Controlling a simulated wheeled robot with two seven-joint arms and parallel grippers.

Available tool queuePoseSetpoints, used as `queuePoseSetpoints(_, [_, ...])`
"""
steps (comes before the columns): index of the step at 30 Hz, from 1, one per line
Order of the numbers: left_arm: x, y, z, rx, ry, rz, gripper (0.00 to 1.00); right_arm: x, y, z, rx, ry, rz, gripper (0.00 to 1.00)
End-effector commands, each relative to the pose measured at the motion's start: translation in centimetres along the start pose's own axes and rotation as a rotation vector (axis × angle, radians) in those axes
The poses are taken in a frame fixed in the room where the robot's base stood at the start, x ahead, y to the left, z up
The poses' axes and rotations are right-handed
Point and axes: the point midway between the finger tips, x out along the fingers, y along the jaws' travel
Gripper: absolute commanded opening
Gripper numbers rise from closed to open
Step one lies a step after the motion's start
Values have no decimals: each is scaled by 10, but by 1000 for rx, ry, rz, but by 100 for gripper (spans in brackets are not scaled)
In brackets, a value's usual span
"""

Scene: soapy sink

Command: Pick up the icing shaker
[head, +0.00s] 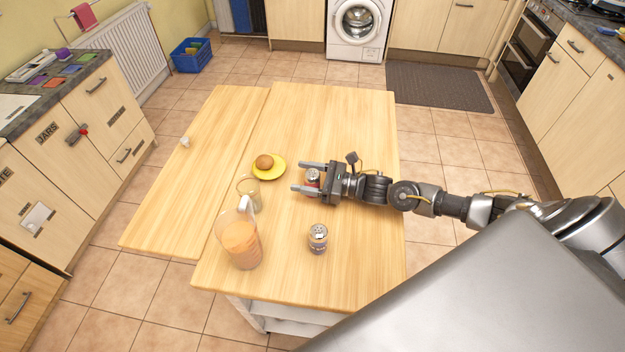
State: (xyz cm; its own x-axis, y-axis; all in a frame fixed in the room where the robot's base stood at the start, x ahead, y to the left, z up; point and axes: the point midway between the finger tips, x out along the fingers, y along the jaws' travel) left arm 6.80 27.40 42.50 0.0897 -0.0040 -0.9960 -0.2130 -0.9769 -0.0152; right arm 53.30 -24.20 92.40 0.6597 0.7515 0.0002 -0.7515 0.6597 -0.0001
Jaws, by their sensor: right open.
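Two shakers with silver tops stand on the wooden table (345,120). One red and dark shaker (312,180) is between the fingers of my right gripper (298,177), close to the palm. The gripper is open, its fingers pointing left on either side of this shaker. The other shaker (318,239), with a pale label, stands upright nearer the front, apart from the gripper. I cannot read the labels, so I cannot tell which is the icing shaker. My left gripper is out of view.
Left of the gripper are a glass (249,193), a jug of orange liquid (239,240) and a yellow plate (274,172) with a round brown item (264,161). A small white object (185,142) sits on the left leaf. The table's far part is clear.

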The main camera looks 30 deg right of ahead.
Motion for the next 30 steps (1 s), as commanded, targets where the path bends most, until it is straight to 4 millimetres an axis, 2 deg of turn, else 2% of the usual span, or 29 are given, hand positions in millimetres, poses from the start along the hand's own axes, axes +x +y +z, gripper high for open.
queuePoseSetpoints(3, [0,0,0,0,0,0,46,0,0,0,0,0,0,63])
queuePoseSetpoints(15, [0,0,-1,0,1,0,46,0,0,0,-1,-1,0,13])
queuePoseSetpoints(23, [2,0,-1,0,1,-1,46,0,-1,3,-2,-1,0,13])
queuePoseSetpoints(26, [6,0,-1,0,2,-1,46,-1,-1,15,-4,-2,1,13])
queuePoseSetpoints(30, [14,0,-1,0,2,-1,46,0,-1,42,-6,-3,2,13])
